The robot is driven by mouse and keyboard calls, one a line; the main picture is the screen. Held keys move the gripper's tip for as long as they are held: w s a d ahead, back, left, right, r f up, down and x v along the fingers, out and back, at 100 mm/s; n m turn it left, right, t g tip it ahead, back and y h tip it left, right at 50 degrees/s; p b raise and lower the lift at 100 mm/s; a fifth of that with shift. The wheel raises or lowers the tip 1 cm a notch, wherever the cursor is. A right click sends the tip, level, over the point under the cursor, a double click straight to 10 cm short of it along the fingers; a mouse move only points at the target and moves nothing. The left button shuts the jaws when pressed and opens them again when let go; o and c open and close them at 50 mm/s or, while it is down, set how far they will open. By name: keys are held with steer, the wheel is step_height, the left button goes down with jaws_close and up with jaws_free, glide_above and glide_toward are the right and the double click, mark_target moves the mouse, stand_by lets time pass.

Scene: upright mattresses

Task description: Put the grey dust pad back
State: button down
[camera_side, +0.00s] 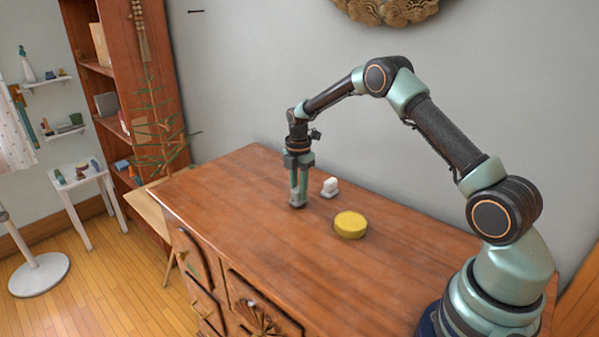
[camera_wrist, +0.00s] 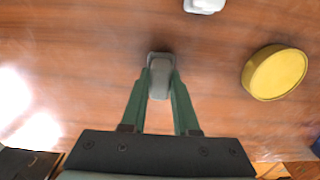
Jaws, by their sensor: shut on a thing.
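A small grey pad (camera_wrist: 159,78) is between the fingertips of my gripper (camera_wrist: 160,90) in the wrist view. My gripper (camera_side: 299,190) is shut on it and points straight down, low over the brown wooden cabinet top (camera_side: 240,205). In the side view the grey pad (camera_side: 298,203) shows at the fingertips, at or just above the wood; I cannot tell whether it touches. The fingers hide part of it.
A small white object (camera_side: 330,187) stands close to the right of my gripper; it also shows at the top of the wrist view (camera_wrist: 204,5). A round yellow disc (camera_side: 350,225) lies nearer the camera. The cabinet top left of my gripper is clear.

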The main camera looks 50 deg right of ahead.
steer(key=shift+f, duration=0.25)
steer(key=c, duration=0.6)
jaws_free()
steer(key=s+a+r+m+t, duration=0.1)
steer(key=a+r+m, duration=0.1)
steer(key=r, duration=0.7)
steer(key=s+a+r+m, duration=0.1)
steer(key=s+r, duration=0.1)
steer(key=r, duration=0.7)
steer(key=s+a+r+m+t, duration=0.2)
steer(key=s+a+r+m, duration=0.2)
steer(key=s+m, duration=0.15)
steer(key=s+a+r+m+t, duration=0.1)
steer(key=s+a+r+m, duration=0.3)
steer(key=s, duration=0.3)
steer(key=s+a+f+m, duration=0.1)
steer(key=s, duration=0.1)
steer(key=s+a+f+m+t, duration=0.1)
steer(key=s+m, duration=0.1)
steer(key=s, duration=0.1)
steer(key=s+a+m, duration=0.1)
steer(key=s+m, duration=0.1)
steer(key=shift+s+f+m+t, duration=0.2)
steer(key=shift+f+m+t, duration=0.1)
steer(key=shift+f, duration=0.1)
